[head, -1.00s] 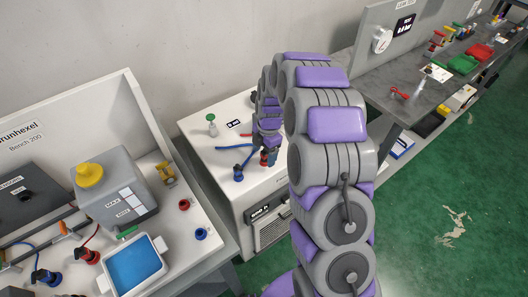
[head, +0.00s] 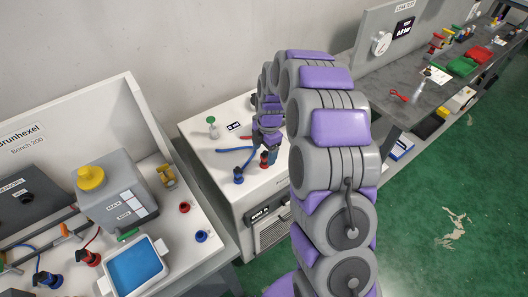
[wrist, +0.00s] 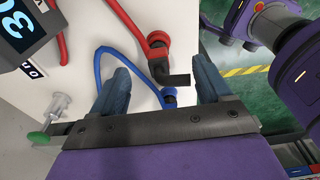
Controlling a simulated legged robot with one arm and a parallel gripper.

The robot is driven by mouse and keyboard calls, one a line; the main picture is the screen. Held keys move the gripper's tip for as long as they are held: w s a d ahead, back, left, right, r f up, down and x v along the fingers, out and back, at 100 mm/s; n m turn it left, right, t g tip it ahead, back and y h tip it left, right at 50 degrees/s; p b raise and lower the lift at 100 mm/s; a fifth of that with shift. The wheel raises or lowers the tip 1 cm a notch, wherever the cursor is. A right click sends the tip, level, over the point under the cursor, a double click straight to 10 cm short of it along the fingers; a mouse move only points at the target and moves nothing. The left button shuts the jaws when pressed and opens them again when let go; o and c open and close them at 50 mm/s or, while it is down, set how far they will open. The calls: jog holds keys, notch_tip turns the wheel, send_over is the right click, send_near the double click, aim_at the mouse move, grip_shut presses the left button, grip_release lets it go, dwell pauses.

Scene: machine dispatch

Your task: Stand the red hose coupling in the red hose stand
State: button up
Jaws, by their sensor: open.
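The red hose coupling (wrist: 157,40), a red collar on a black elbow, stands on the white cabinet top with a red hose running off it. In the head view the coupling (head: 264,159) is just below my gripper (head: 267,147). In the wrist view my gripper (wrist: 163,80) is open, and the black elbow shows between its two fingers, not gripped. I cannot tell how deep the coupling sits between them. A small red ring-shaped piece (head: 185,206) on the left bench may be the red hose stand.
A blue coupling (head: 238,176) with a blue hose stands close by on the cabinet (head: 205,160). A green-topped post (head: 211,121) is at the back. A blue ring piece (head: 201,236) and a blue-filled tray (head: 162,246) are on the left bench.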

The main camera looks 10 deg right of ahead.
jog(key=shift+r+p, duration=0.5)
jog(key=shift+r, duration=1.35)
jog(key=shift+s+a+r, duration=0.1)
jog(key=shift+s+r, duration=0.1)
jog(key=shift+r, duration=0.1)
jog(key=s+r+m, duration=0.7)
jog(key=s+m, duration=0.1)
jog(key=s, duration=0.5)
jog(key=s+r+m, duration=0.7)
jog(key=s+r, duration=0.1)
jog(key=s, duration=0.5)
jog(key=s+m+g+h, duration=0.1)
jog(key=s+m, duration=0.6)
jog(key=s, duration=0.5)
jog(key=shift+s+m, duration=0.25)
jog(key=shift+m, duration=0.05)
